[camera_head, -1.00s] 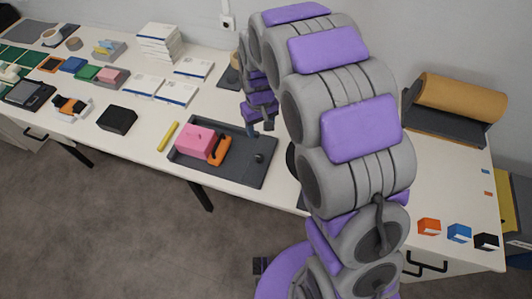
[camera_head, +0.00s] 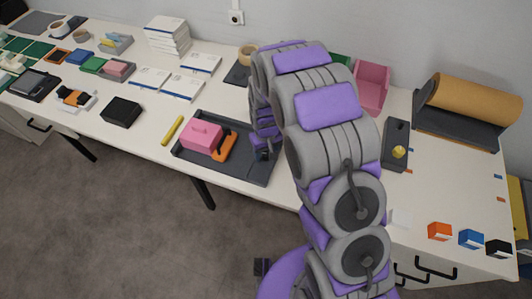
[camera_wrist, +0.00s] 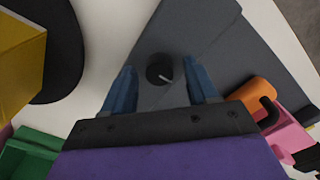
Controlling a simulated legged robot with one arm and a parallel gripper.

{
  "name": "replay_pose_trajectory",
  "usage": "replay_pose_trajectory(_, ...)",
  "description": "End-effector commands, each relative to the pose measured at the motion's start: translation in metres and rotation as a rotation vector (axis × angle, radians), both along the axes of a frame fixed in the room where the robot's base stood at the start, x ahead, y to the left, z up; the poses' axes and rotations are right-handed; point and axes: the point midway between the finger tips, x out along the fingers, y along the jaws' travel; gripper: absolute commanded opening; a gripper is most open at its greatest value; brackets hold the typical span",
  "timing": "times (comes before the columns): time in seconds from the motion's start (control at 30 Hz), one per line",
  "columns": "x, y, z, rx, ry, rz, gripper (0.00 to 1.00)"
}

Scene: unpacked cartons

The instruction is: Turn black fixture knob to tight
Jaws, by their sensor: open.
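The black fixture knob (camera_wrist: 160,70) is a small round knob with a light pointer line, on the dark grey fixture plate (camera_wrist: 225,45). It lies between my gripper's (camera_wrist: 161,88) two open blue fingers, near their tips; contact with either finger cannot be seen. In the head view my gripper (camera_head: 262,151) is low over the right part of the fixture plate (camera_head: 246,171) and hides the knob. A pink block (camera_head: 201,137) and an orange clamp (camera_head: 224,147) sit on the plate's left part. They also show at the right of the wrist view.
A yellow stick (camera_head: 172,130) and a black box (camera_head: 121,111) lie left of the plate. A green thing (camera_wrist: 25,155) and a yellow block (camera_wrist: 18,62) are at the wrist view's left. White boxes (camera_head: 168,37) stand behind. The table's front edge is close to the plate.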

Motion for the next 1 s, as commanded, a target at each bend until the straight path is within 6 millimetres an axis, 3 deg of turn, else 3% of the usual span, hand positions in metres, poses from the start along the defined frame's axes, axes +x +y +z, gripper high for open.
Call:
replay_pose_trajectory(0.37, 0.0003, -0.0014, -0.0060, 0.003, -0.001, -0.001, 0.58)
replay_pose_trajectory(1.0, 0.0005, 0.0000, -0.0063, 0.000, -0.001, 0.000, 0.02)
